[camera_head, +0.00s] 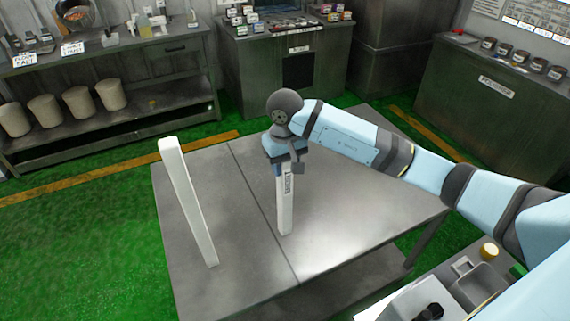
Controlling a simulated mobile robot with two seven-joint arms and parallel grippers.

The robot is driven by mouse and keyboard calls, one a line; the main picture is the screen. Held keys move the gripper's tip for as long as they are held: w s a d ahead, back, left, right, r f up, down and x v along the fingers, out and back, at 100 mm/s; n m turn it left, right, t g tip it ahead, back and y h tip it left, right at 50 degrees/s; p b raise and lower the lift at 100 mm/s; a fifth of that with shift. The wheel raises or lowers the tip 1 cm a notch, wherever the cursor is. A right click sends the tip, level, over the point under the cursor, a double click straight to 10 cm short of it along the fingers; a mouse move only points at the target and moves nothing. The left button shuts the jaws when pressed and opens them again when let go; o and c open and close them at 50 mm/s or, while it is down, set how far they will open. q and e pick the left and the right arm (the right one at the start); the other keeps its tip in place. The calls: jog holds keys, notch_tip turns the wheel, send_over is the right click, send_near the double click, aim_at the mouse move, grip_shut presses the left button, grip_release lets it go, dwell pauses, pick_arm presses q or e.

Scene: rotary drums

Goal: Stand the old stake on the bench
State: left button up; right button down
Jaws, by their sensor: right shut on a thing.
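My right gripper (287,163) is shut on the top of a white stake (286,205) with dark lettering on its side, too small to read. That stake is upright over the grey metal bench (240,255), close to the seam in its top. Its foot appears at or very near the surface; I cannot tell if it touches. A second, plain white stake (188,203) stands upright on the bench's left part, apart from the held one. I cannot tell from looks which one is the old stake. My left gripper is not in view.
Bare bench top lies right of the held stake and between the stakes. A shelf unit (150,97) with several pale pots is behind left. Dark cabinets (285,70) stand at the back and right (480,105). A tray with small items (465,290) is at lower right.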

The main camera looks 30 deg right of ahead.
jog(key=shift+f, duration=0.4)
jog(key=shift+f+b, duration=0.2)
jog(key=shift+b, duration=0.1)
jog(key=c, duration=0.7)
grip_release()
jog(key=shift+r, duration=0.1)
